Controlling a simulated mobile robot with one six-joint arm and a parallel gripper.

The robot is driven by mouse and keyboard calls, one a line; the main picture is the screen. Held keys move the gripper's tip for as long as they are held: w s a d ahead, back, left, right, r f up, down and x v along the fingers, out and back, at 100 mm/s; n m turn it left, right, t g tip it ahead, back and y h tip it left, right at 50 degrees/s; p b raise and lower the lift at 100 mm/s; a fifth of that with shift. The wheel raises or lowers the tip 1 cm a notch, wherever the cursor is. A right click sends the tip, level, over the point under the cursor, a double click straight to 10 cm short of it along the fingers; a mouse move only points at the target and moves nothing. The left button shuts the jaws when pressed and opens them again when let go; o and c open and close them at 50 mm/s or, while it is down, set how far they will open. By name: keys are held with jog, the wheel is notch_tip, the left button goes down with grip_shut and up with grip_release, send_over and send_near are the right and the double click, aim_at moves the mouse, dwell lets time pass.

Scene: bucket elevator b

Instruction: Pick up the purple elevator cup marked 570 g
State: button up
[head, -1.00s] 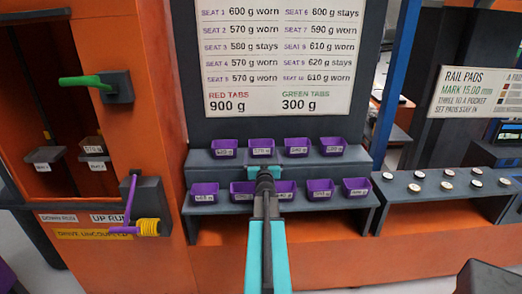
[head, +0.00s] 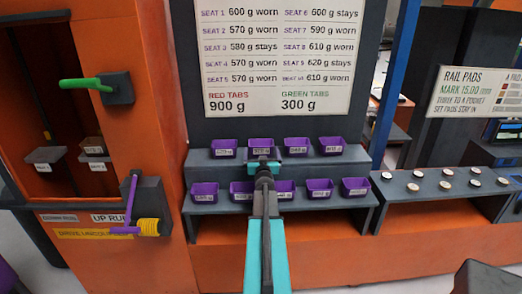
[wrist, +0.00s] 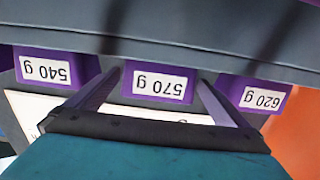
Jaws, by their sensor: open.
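The purple cup marked 570 g (wrist: 157,83) shows upside down in the middle of the wrist view. In the head view it is the second cup from the left (head: 261,143) on the upper step, its lower part covered by my gripper (head: 263,163). My gripper (wrist: 158,80) is open, with one finger on each side of the 570 g label in the wrist view. Whether the fingers touch the cup I cannot tell.
Purple cups marked 540 g (wrist: 45,68) and 620 g (wrist: 262,98) flank it closely. Several more cups stand on the lower step (head: 223,210). A weight board (head: 278,60) is behind. A bench with round pads (head: 440,195) is at right; an orange cabinet (head: 178,120) is at left.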

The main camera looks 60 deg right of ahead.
aim_at(260, 144)
jog(key=shift+p+x, duration=0.85)
jog(key=shift+x, duration=1.2)
jog(key=shift+a, duration=0.1)
jog(key=c, duration=1.3)
jog(key=shift+r, duration=0.1)
jog(key=shift+r, duration=4.95)
